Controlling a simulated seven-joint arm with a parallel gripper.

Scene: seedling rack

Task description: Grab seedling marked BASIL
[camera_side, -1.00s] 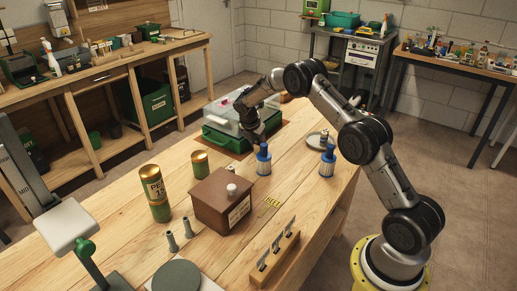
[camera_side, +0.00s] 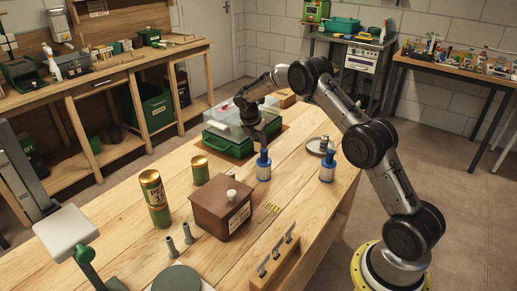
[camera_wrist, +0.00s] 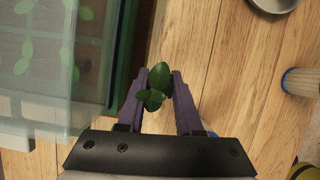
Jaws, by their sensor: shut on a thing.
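A small seedling with a few green leaves (camera_wrist: 152,88) shows between the fingers of my gripper (camera_wrist: 160,75) in the wrist view. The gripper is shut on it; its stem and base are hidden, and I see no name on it. In the side view my gripper (camera_side: 251,118) hangs at the right side of a green tray box with a clear lid (camera_side: 219,128). The seedling cannot be made out there. More leaves show blurred through the clear lid (camera_wrist: 35,80) at the left of the wrist view. No BASIL marking is readable.
A blue-capped bottle (camera_side: 263,167) stands just in front of my gripper, and another (camera_side: 327,168) stands to the right near a round dish (camera_side: 317,149). A brown box (camera_side: 221,212), tins and a wooden block with hooks (camera_side: 275,262) are nearer.

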